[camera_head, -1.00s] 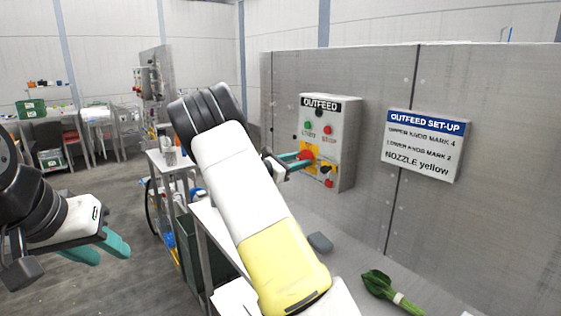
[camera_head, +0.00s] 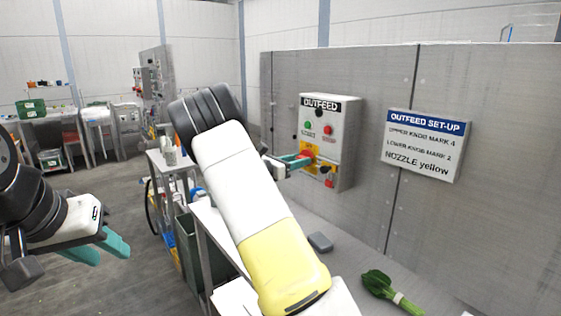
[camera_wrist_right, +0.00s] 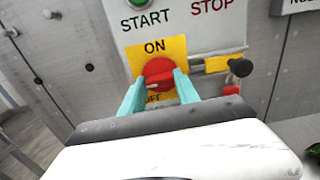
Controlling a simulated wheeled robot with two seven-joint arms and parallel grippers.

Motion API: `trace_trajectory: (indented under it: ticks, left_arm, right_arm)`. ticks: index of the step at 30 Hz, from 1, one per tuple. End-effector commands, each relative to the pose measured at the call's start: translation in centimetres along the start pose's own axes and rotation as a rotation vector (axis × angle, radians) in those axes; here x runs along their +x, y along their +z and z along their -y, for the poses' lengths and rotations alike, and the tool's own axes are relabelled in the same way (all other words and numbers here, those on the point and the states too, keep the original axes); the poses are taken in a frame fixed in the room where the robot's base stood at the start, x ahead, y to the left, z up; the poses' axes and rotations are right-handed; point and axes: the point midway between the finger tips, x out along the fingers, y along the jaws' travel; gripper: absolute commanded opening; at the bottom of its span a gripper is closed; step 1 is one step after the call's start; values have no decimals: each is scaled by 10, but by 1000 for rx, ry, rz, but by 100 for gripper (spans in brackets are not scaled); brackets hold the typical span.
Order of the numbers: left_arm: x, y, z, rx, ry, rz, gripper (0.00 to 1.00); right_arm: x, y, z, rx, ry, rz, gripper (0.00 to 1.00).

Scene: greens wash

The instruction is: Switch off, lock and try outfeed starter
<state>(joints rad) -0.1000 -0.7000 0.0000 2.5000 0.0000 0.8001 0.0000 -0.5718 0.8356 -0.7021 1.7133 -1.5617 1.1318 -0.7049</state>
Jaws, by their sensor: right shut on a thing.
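The grey outfeed starter box (camera_head: 345,130) hangs on the metal wall, with a green START button (camera_head: 308,126) and a red STOP button (camera_head: 327,130). Below them a red rotary switch (camera_wrist_right: 158,72) sits on a yellow plate (camera_wrist_right: 177,46), with ON above it and OFF partly hidden below. My right gripper (camera_wrist_right: 160,88) is shut on the red switch, one teal finger on each side. A yellow tab with a black knob (camera_wrist_right: 240,67) is to the right of the switch. My left gripper (camera_head: 108,254) is open and empty at the lower left, away from the box.
An OUTFEED SET-UP sign (camera_head: 425,140) is on the wall to the right. Leafy greens (camera_head: 380,284) and a small grey block (camera_head: 320,242) lie on the bench below. A trolley (camera_head: 168,165) stands behind my right arm.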

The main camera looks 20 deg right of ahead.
Motion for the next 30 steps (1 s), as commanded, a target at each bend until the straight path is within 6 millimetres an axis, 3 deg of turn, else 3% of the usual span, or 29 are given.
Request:
trace_trajectory:
  ticks: [1,2,4,5,16,30]
  left_arm:
    - [0,0,0,0,0,0,36]
    - [0,0,0,0,0,0,36]
    - [0,0,0,0,0,0,36]
    - [0,0,0,0,0,0,36]
    - [0,0,0,0,0,0,36]
    - [0,0,0,0,0,0,36]
  right_arm:
    - [-1,-1,0,-3,1,-1,0]
    - [-1,-1,0,-3,1,-1,43]
    - [-1,-1,0,-2,1,-1,57]
    - [-1,-1,0,-2,1,-1,59]
    - [-6,0,-1,0,2,0,59]
    - [-74,0,-1,-1,2,0,59]
